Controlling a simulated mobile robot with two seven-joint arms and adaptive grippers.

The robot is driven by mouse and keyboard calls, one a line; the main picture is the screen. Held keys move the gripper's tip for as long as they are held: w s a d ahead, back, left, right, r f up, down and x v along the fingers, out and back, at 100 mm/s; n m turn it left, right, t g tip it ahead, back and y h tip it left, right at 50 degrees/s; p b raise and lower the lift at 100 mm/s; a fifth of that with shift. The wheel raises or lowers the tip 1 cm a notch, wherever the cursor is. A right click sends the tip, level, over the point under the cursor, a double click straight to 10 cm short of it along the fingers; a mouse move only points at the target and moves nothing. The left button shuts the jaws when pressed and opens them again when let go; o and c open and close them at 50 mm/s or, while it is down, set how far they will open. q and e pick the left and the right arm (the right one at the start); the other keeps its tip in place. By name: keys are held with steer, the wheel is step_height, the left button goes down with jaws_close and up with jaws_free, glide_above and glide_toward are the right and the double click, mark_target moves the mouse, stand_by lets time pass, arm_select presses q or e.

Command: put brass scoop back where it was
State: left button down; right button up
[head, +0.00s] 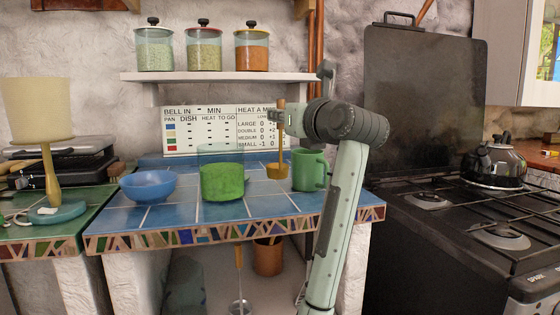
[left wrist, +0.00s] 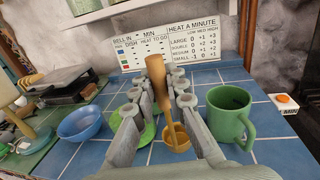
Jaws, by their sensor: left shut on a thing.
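The brass scoop (head: 277,171) has a small golden bowl and an upright wooden handle. My left gripper (head: 280,116) is shut on its handle, and the scoop hangs bowl down between the glass container with green contents (head: 222,183) and the green mug (head: 308,176). In the left wrist view the wooden handle of the brass scoop (left wrist: 157,80) stands between the fingers of my left gripper (left wrist: 158,100), with the bowl below. I cannot tell whether the bowl touches the blue tiles. My right gripper is not in view.
A blue bowl (head: 147,186) sits at the left of the tiled counter (head: 285,203). A sign board (head: 200,127) stands behind. Above is a shelf (head: 215,77) with three jars. The stove (head: 470,215) is at right. Bare tiles lie along the front.

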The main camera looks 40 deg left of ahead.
mark_target(281, 141)
arm_select(q)
step_height(281, 141, down, 5)
steer(key=shift+r, duration=0.1)
steer(key=shift+f, duration=0.25)
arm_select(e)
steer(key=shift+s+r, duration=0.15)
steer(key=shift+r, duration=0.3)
arm_select(q)
steer(key=shift+f, duration=0.15)
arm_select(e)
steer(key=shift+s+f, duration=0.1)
arm_select(q)
steer(key=c, duration=1.5)
jaws_free()
steer(key=shift+c, duration=0.2)
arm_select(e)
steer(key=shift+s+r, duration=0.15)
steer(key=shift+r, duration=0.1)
